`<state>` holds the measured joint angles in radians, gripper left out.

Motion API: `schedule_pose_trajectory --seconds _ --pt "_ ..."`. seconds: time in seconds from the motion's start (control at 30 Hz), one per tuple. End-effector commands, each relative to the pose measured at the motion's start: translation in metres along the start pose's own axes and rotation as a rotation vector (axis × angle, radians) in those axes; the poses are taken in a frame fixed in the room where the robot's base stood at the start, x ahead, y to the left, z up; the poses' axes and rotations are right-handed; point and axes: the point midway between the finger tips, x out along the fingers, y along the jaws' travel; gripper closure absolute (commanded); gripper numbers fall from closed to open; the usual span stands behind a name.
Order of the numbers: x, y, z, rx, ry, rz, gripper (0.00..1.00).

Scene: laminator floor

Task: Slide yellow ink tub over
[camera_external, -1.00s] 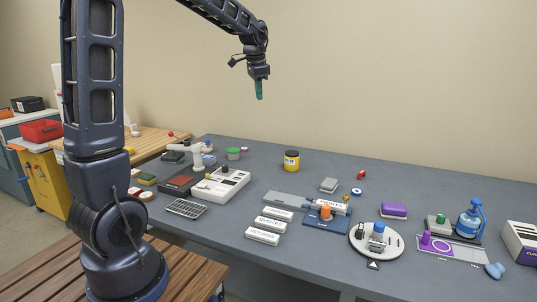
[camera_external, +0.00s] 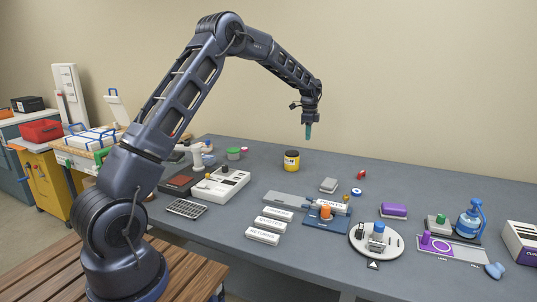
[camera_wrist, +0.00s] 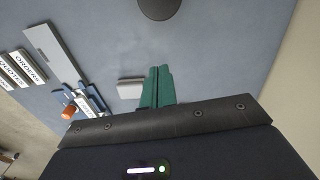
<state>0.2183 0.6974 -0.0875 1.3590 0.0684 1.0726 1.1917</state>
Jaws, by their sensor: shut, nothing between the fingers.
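The yellow ink tub (camera_external: 291,162) with a black lid stands upright on the grey table, toward the back. In the wrist view a dark round top (camera_wrist: 160,8), which looks like its lid, is cut off by the upper edge. My gripper (camera_external: 308,135) is shut and empty, with green fingers pointing down. It hangs in the air, above and a little right of the tub in the external view, apart from it. The shut fingers also show in the wrist view (camera_wrist: 158,72).
A grey block (camera_external: 329,185) lies right of the tub, with a small red item (camera_external: 361,174) and a blue-rimmed ring (camera_external: 356,191) beyond. A green pot (camera_external: 233,154) stands to its left. Labelled blocks (camera_external: 270,225) lie nearer the front. The table around the tub is mostly clear.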

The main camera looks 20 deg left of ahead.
Motion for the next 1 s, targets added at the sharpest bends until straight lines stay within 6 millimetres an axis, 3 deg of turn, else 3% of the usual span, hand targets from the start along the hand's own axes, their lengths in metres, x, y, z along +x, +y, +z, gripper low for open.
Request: schedule_pose_trajectory --seconds 0.1,0.3,0.47,0.93,1.0 --pt "0.02 -0.009 -0.01 0.041 -0.001 0.011 1.0" --pt "0.034 -0.013 -0.014 0.063 -0.001 0.017 1.0" --pt "0.05 -0.013 -0.014 0.063 -0.002 0.018 1.0" --pt "0.131 -0.011 -0.014 0.063 -0.002 0.018 1.0" --pt "0.13 -0.013 -0.003 0.059 -0.002 0.015 1.0"
